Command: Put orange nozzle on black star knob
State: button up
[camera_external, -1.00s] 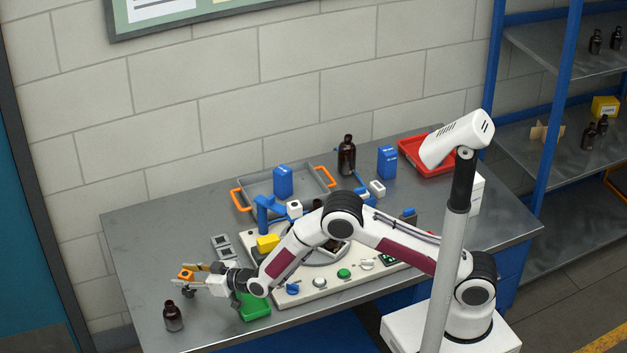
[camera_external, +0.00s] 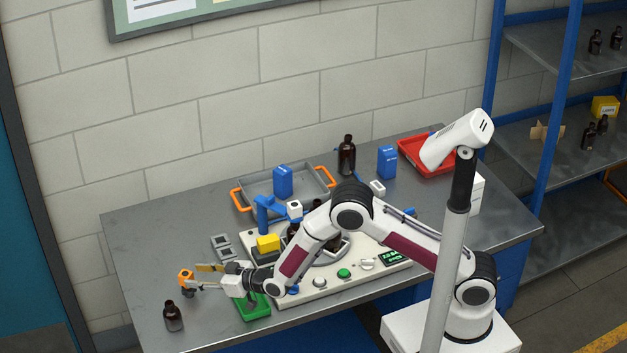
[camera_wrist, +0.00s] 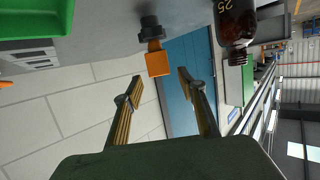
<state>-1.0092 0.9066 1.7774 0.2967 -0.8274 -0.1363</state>
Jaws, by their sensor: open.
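The orange nozzle (camera_external: 186,274) sits on top of the black star knob (camera_external: 188,292) at the left end of the table. In the wrist view, which is turned over, the nozzle (camera_wrist: 157,61) is end to end with the dark knob (camera_wrist: 150,29), and they appear to touch. My gripper (camera_external: 194,277) is open just to the right of the nozzle. In the wrist view my gripper's fingertips (camera_wrist: 160,77) are spread, with nothing between them, and the nozzle lies just beyond them.
A small amber bottle (camera_external: 173,317) stands close by at the table's front left; it also shows in the wrist view (camera_wrist: 235,22). A green bin (camera_external: 253,308) lies below my wrist. The white fixture board (camera_external: 318,284) is to the right.

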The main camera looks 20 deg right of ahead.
jog(key=v, duration=0.7)
dwell(0.3)
dwell(0.7)
jog(key=w+d+r+m+h, duration=0.1)
jog(key=w+d+r+h, duration=0.1)
jog(key=w+d+r, duration=0.4)
jog(key=d+r+m+g+h, duration=0.1)
jog(key=d+r, duration=0.3)
jog(key=d, duration=0.5)
jog(key=s+d+r+m+h, duration=0.15)
jog(key=d+r, duration=0.25)
jog(key=d, duration=0.5)
jog(key=d+r+m+g+h, duration=0.1)
jog(key=d+r, duration=0.3)
jog(key=d, duration=0.5)
jog(key=s+d+m+g+h, duration=0.2)
jog(key=s+d+m+h, duration=0.2)
jog(key=s+d, duration=1.9)
jog(key=shift+d+r+g+h, duration=0.4)
jog(key=shift+d+h, duration=0.05)
